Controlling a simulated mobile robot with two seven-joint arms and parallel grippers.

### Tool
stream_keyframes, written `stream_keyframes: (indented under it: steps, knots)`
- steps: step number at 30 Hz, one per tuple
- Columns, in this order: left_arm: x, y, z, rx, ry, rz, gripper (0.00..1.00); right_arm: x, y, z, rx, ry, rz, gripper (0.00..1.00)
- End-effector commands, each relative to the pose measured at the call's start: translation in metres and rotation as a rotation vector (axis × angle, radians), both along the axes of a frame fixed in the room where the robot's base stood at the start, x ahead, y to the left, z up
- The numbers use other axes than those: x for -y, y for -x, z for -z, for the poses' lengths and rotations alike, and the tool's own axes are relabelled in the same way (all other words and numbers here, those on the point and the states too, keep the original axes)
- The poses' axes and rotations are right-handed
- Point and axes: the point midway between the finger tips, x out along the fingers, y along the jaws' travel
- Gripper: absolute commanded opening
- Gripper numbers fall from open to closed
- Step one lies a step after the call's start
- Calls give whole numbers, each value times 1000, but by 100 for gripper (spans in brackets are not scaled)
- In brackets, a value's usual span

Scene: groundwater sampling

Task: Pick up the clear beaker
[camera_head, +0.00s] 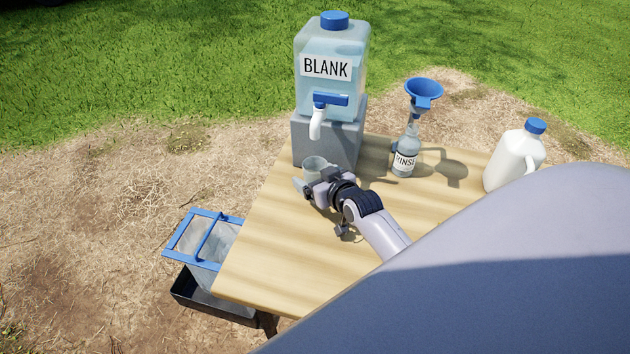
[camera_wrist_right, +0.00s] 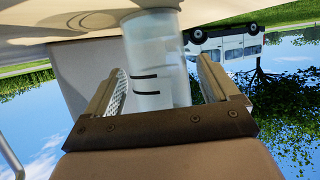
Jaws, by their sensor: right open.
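The clear beaker (camera_head: 314,164) stands on the wooden table (camera_head: 262,255) in front of the grey block under the BLANK tank's tap. My right gripper (camera_head: 311,184) is open at the beaker, low over the table. In the right wrist view the picture is upside down, and the beaker (camera_wrist_right: 155,70) with dark marks shows between the two open fingers of the right gripper (camera_wrist_right: 158,92). Whether the fingers touch its wall I cannot tell. The lower front of the beaker is partly hidden by the gripper in the head view. My left gripper is not in view.
The BLANK tank (camera_head: 331,90) with a blue tap sits on the grey block (camera_head: 342,139) behind the beaker. A RINSE bottle (camera_head: 405,160) with a blue funnel (camera_head: 424,90) and a white jug (camera_head: 513,162) stand to the right. A blue-framed bag (camera_head: 214,242) hangs off the left edge.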

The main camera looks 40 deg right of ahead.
Motion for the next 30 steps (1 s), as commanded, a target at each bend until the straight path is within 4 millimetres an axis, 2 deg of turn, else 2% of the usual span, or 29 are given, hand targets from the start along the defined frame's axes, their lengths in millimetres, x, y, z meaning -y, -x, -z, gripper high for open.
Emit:
stream_keyframes:
  steps: [3, 11, 16, 17, 30]
  knots:
    - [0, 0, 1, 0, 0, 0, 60, 0, -6, 2, 1, 0, 0, 88]
    - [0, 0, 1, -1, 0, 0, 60, 0, -7, 3, 1, 1, 0, 88]
    - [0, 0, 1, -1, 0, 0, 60, 1, -7, 3, 1, 1, 0, 36]
    - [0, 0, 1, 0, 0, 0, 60, 1, -7, 3, 1, 0, 0, 31]
    - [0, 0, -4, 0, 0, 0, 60, 0, -8, -3, 2, 1, 0, 31]
